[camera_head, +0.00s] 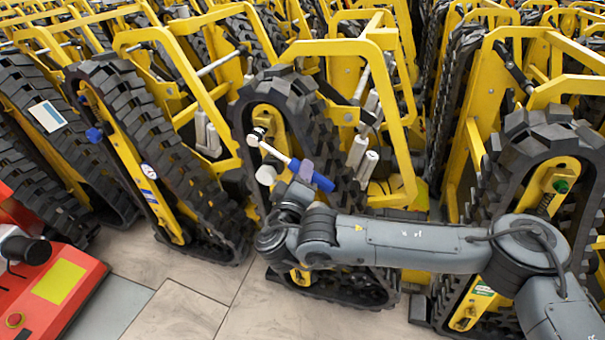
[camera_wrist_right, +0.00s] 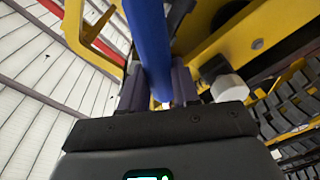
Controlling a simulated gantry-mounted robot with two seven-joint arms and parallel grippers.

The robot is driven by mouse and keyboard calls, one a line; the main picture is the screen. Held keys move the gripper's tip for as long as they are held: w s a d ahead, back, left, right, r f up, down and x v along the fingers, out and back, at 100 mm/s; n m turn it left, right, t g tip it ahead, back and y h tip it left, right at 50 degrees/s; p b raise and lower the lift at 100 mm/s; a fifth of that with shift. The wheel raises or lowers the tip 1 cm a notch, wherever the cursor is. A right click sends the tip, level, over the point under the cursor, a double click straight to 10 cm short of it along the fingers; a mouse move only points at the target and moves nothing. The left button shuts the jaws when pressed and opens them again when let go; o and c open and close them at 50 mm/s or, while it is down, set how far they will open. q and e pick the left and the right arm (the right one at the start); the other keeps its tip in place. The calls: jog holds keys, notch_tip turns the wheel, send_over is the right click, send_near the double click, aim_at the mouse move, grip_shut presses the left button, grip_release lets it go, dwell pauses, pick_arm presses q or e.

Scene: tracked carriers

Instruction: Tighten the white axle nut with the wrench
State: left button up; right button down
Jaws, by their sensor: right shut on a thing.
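The wrench has a blue handle (camera_head: 322,182) and a pale shaft (camera_head: 275,152) that slants up and left in the head view. My right gripper (camera_head: 302,172) is shut on the blue handle, which also shows between its fingers in the right wrist view (camera_wrist_right: 146,45). The white axle nut (camera_head: 266,175) appears as a short white cylinder on the yellow track frame, just left of the gripper. It also shows right of the fingers in the right wrist view (camera_wrist_right: 230,88). The wrench head lies above the nut, seemingly apart from it. My left gripper is out of view.
A red machine (camera_head: 60,285) stands at lower left. Tiled floor (camera_head: 180,305) is free in front.

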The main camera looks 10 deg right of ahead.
jog(key=shift+w+a+f+m, duration=0.2)
jog(key=shift+a+f+m, duration=0.1)
jog(key=shift+f+m, duration=0.25)
jog(key=shift+s+d+r+n, duration=0.1)
jog(key=shift+d+r+n, duration=0.1)
jog(key=shift+r+n, duration=0.1)
jog(key=shift+s+a, duration=0.15)
jog(key=shift+s, duration=0.05)
dwell(0.5)
jog(key=shift+v, duration=1.6)
jog(key=shift+a, duration=0.15)
